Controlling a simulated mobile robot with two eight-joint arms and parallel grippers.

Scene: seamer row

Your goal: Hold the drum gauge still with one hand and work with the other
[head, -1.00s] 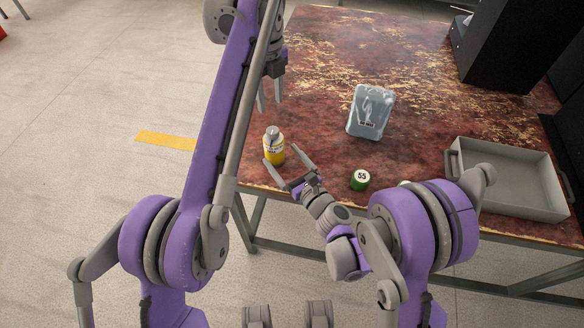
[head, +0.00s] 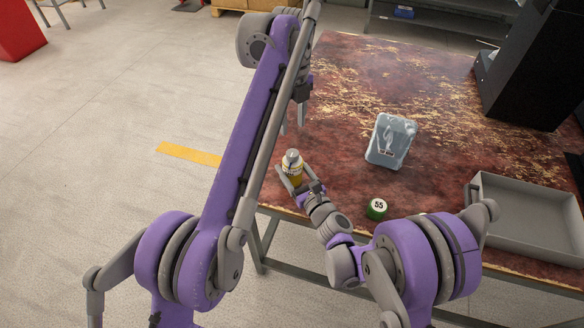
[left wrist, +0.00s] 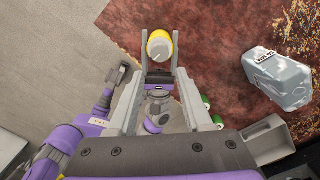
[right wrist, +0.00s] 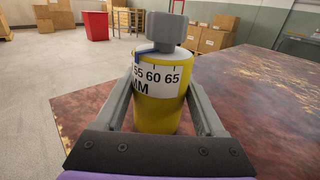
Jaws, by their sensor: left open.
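The drum gauge (head: 292,169) is a yellow upright cylinder with a white scale band and a grey knob on top. It stands near the table's left edge. In the right wrist view the gauge (right wrist: 157,112) shows scale numbers around 60 and 65. My right gripper (head: 293,178) has its fingers on either side of the drum; I cannot tell whether they press on it. In the left wrist view the gauge (left wrist: 160,46) shows from above, beyond and between the fingers of my left gripper (left wrist: 158,75). My left gripper (head: 293,124) is open and empty above the gauge.
A blue-grey box-shaped container (head: 391,141) stands on the table right of the gauge. A small green piece marked 55 (head: 377,209) lies near the front edge. A grey tray (head: 530,212) is at the right, and a black machine (head: 535,70) stands behind it.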

